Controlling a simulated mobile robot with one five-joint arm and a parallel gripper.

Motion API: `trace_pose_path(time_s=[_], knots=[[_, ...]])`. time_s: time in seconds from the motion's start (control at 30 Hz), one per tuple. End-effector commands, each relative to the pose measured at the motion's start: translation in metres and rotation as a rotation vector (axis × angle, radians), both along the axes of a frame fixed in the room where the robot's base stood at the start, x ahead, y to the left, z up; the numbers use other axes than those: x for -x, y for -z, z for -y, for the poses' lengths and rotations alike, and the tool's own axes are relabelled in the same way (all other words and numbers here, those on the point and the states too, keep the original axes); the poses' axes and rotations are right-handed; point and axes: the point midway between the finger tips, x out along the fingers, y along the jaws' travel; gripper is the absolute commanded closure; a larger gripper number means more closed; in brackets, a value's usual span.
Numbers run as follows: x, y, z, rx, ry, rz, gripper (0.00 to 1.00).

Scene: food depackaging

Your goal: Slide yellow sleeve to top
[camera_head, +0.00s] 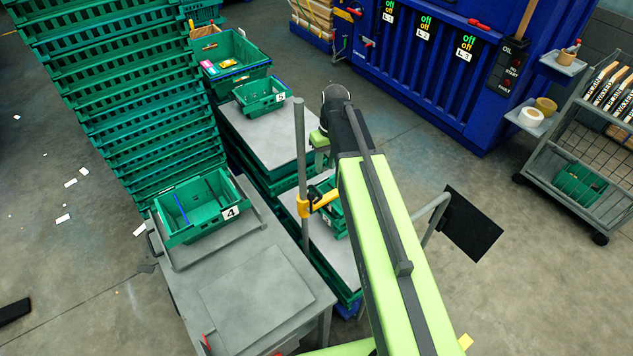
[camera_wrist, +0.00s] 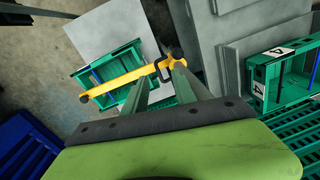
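The yellow sleeve (camera_head: 305,207) sits around a grey upright post (camera_head: 300,150), well below the post's top end. It has a black clamp part and a yellow bar reaching right. In the wrist view the yellow bar (camera_wrist: 125,82) runs diagonally beyond my fingers, its black clamp near the fingertips. My gripper (camera_wrist: 163,72) has its two fingers apart, with the bar and clamp showing between and past the tips. I cannot tell whether the fingers touch the sleeve. In the head view my arm hides most of the gripper.
A green crate marked 4 (camera_head: 175,214) stands on the grey table at left. A crate marked 5 (camera_head: 247,98) is behind on a grey board. A small green crate (camera_wrist: 95,72) lies below the yellow bar. Tall stacked green crates (camera_head: 120,95) are at left.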

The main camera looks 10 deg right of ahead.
Motion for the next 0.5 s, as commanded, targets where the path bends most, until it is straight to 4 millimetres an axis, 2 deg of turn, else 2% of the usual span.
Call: trace_pose_path(time_s=[0.03, 0.23, 0.33, 0.5], knots=[[-0.019, 0.001, 0.004, -0.012, -0.028, -0.008, 0.67], [-0.057, -0.001, 0.014, -0.061, -0.137, -0.028, 0.67], [-0.063, -0.002, 0.016, -0.072, -0.164, -0.031, 0.67], [-0.062, 0.001, 0.016, -0.074, -0.169, -0.032, 0.67]])
